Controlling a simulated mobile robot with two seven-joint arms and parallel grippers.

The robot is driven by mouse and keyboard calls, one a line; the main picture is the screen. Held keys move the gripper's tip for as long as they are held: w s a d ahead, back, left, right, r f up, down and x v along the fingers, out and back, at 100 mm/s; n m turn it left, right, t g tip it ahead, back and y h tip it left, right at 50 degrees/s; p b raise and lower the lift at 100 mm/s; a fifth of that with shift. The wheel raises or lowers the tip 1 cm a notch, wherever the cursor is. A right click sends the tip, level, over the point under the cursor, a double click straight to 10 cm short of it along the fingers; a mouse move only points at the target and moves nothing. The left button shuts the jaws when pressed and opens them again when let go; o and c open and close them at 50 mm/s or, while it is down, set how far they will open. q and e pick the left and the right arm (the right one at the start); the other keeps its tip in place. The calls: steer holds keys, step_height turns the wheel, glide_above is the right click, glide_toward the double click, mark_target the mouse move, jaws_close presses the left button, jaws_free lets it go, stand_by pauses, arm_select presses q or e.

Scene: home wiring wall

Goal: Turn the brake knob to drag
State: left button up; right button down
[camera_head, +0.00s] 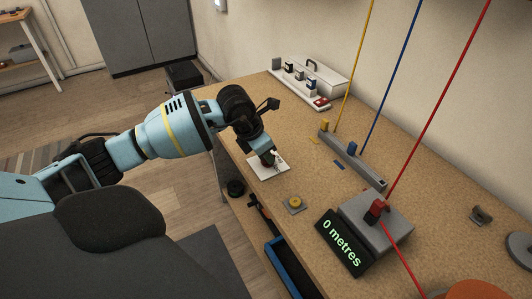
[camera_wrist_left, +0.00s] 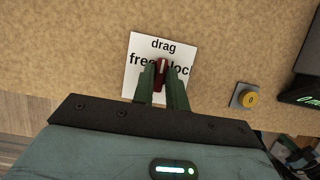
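The brake knob is a small dark red knob (camera_wrist_left: 162,70) on a white plate (camera_wrist_left: 133,70) marked "drag" at the top, "free" at the left and "lock" at the right. The knob's pale-marked end points up towards "drag" in the left wrist view. My left gripper (camera_wrist_left: 162,76) has its green fingers on both sides of the knob, close against it. In the head view my left gripper (camera_head: 266,153) reaches down over the white plate (camera_head: 264,172) and hides most of the knob. My right gripper is not in view.
A yellow button (camera_head: 294,203) sits beside the plate. A display reading "0 metres" (camera_head: 342,244) and a grey box with a red clamp (camera_head: 376,211) stand to the right. Yellow, blue and red lines rise from the bench. A white switch panel (camera_head: 318,85) is at the back.

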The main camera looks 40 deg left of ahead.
arm_select(q)
steer(key=o, duration=0.3)
steer(key=shift+o, duration=0.2)
steer(key=v, duration=0.8)
steer(key=shift+f, duration=0.1)
stand_by(0.3)
